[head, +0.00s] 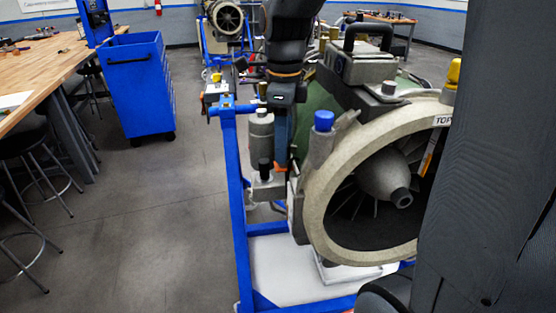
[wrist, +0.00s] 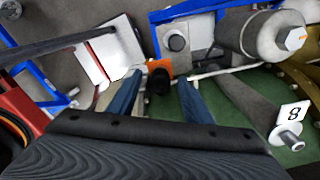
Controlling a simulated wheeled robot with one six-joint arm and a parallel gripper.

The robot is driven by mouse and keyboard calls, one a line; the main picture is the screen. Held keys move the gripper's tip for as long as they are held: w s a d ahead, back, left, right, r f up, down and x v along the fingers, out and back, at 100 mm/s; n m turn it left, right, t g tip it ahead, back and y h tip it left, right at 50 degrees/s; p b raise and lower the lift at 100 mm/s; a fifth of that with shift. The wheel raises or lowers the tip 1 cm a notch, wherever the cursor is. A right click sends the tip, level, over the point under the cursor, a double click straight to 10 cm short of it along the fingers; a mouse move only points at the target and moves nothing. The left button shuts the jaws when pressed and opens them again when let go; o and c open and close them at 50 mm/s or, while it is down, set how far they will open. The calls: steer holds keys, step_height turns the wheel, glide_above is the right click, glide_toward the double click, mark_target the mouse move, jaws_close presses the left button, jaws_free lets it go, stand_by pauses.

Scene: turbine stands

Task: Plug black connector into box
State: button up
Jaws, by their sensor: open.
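A black connector (wrist: 159,82) with an orange part (wrist: 158,66) shows in the wrist view, between the blue fingertips of my gripper (wrist: 160,88). My gripper is open, with the fingers on either side of the connector; I cannot tell whether either finger touches it. A grey box (wrist: 194,62) with a round dark fitting (wrist: 177,41) lies just beyond, up and to the right of the connector. In the head view my gripper (head: 281,158) points down beside the turbine, and the grey box (head: 268,190) is just below and left of it. The connector is mostly hidden there.
The turbine (head: 325,230) sits in a blue stand (head: 238,200) close to my gripper. A grey cylinder (wrist: 262,36) and a white tag marked 8 (wrist: 290,115) are near the gripper's right. A blue cabinet (head: 137,85) and workbench (head: 45,70) stand left; floor between is clear.

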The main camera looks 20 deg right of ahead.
steer(key=shift+f, duration=0.6)
steer(key=shift+p, duration=0.6)
stand_by(0.4)
jaws_close()
